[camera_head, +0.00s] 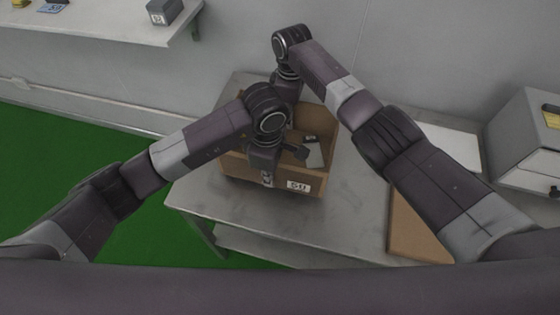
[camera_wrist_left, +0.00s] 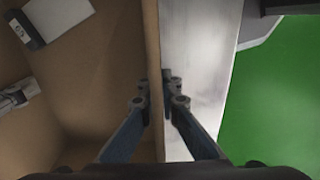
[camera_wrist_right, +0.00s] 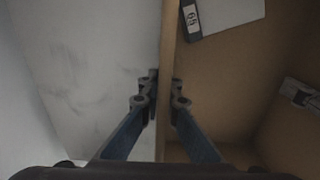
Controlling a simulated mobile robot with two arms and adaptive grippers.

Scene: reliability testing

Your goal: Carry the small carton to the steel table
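The small carton (camera_head: 232,166) is an open brown cardboard box with a white number label on its front. It stands upright over a grey metal-looking table; I cannot tell whether it touches the top. My left gripper (camera_head: 267,179) is shut on the near wall, which shows between its fingers in the left wrist view (camera_wrist_left: 152,40). My right gripper (camera_wrist_right: 165,92) is shut on the opposite wall (camera_wrist_right: 169,40) in the right wrist view; the left arm partly hides it in the head view. A grey item with a dark labelled end (camera_head: 315,155) lies inside.
The grey table (camera_head: 345,215) has bare top around the carton. A flat brown panel (camera_head: 415,232) lies at its right, with a grey box-shaped device (camera_head: 525,140) beyond. A wall shelf (camera_head: 110,25) holds small items at upper left. Green floor (camera_head: 150,235) is open at left.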

